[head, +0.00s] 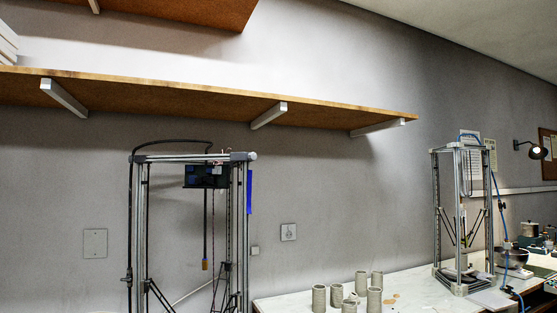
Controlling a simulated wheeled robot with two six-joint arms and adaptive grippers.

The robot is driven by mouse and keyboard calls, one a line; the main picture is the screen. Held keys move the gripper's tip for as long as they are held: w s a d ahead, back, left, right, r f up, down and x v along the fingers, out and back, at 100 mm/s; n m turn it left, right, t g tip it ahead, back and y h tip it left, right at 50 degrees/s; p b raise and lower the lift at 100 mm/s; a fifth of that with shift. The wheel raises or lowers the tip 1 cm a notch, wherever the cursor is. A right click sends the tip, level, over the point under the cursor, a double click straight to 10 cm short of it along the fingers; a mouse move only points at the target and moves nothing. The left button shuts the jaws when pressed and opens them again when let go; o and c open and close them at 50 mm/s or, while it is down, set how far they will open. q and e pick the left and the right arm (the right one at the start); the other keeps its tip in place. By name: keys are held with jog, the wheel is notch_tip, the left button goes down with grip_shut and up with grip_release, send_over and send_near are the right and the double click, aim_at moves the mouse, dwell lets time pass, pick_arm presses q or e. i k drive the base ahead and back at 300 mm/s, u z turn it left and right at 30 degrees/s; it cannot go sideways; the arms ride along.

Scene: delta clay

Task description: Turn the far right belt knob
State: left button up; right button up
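A tall delta clay printer (241,200) with metal uprights stands at centre left. Its top bar (190,157) carries a dark box (205,177) and a black hose. A small pale rounded end (252,156) shows at the top right corner; I cannot tell whether it is a belt knob. A second delta printer (458,190) stands farther off at the right, too small to make out any knobs. The lower part of the near printer is cut off by the picture's bottom edge. Neither of my grippers is in view.
A wooden shelf (200,93) on white brackets runs along the wall above the near printer. Several grey clay cylinders (319,298) stand on the white bench (410,290).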

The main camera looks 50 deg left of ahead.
aim_at(252, 155)
jog(key=u, duration=0.45)
jog(key=i, duration=1.15)
jog(key=u, duration=0.65)
